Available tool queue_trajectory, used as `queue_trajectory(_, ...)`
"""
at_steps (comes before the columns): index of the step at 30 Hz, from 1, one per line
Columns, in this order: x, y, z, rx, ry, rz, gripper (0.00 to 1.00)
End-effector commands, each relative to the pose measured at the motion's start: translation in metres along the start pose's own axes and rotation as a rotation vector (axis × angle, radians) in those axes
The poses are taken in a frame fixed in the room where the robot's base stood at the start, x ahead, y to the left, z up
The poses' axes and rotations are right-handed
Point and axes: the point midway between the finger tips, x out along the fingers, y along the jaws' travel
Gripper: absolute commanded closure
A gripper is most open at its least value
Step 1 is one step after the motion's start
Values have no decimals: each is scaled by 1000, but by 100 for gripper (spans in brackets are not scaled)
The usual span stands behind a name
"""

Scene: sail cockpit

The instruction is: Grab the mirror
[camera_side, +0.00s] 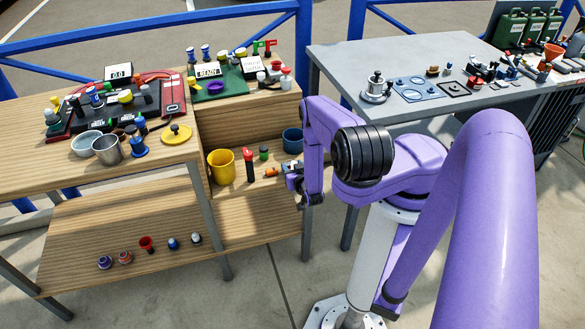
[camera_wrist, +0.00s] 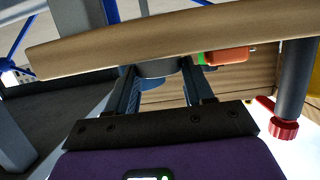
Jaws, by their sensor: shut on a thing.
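My gripper (camera_side: 292,178) is at the right end of the middle wooden shelf, low over its boards. In the wrist view my gripper (camera_wrist: 160,76) has its two dark fingers on either side of a dark grey, round-edged thing (camera_wrist: 157,68), and is shut on it. Only part of this thing shows, and I cannot make out a reflecting face, so I cannot tell for sure that it is the mirror. In the side view the fingers and wrist largely hide what is held. No other mirror stands out clearly.
Near my gripper are an orange-handled tool (camera_side: 271,172), also in the wrist view (camera_wrist: 228,56), a green jar (camera_side: 264,153), a red-and-black flashlight (camera_side: 249,166), a yellow mug (camera_side: 222,167) and a blue cup (camera_side: 293,140). A table leg (camera_side: 307,222) stands close by.

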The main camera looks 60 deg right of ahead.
Motion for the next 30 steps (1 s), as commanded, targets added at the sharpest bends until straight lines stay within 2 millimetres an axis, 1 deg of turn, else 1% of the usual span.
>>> queue_trajectory(5, -2, 0, -10, 0, 2, 0, 78)
queue_trajectory(10, -9, 0, -31, -1, 2, 0, 78)
queue_trajectory(11, -13, 1, -32, 0, 0, 2, 78)
queue_trajectory(22, -76, 14, -73, 2, 0, 3, 78)
queue_trajectory(24, -96, 19, -73, 4, -5, 5, 78)
queue_trajectory(27, -120, 24, -76, 4, -4, 5, 78)
queue_trajectory(30, -136, 28, -78, 3, -2, 4, 78)
